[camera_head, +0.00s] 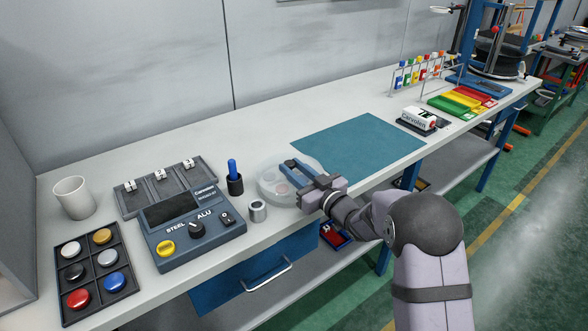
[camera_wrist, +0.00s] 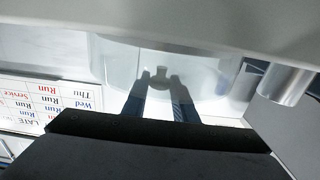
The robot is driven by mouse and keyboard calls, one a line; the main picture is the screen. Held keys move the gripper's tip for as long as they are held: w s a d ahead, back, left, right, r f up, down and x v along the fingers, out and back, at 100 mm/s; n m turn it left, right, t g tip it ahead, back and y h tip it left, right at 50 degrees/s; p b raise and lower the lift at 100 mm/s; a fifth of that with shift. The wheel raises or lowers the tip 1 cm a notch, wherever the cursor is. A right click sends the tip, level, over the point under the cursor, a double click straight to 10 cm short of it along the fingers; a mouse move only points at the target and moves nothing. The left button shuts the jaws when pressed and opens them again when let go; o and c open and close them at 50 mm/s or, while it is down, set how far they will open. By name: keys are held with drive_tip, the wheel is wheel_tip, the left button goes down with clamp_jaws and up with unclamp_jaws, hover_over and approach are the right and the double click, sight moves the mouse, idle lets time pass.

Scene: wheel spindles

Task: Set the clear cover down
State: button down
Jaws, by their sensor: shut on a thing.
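The clear cover (camera_head: 267,188) is a round, see-through piece at the bench's front edge, left of the teal mat. It also shows in the wrist view (camera_wrist: 115,62), with a small knob at its middle. My gripper (camera_head: 284,178) reaches over the cover from the front right, its blue fingers shut on the knob. In the wrist view the two fingertips (camera_wrist: 160,82) are on either side of the knob. Whether the cover's rim touches the bench or hangs just above it, I cannot tell. What lies beneath it is hard to make out.
A silver cylinder (camera_head: 258,210) and a dark cup with a blue tool (camera_head: 235,180) stand close left of the cover. The control box (camera_head: 195,228) is further left. The teal mat (camera_head: 360,143) is bare.

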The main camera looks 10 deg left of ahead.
drive_tip(key=c, duration=1.4)
unclamp_jaws()
drive_tip(key=shift+c, duration=0.2)
drive_tip(key=shift+r, duration=0.15)
drive_tip(key=b+v, duration=0.1)
drive_tip(key=v, duration=1.1)
drive_tip(key=shift+b, duration=0.35)
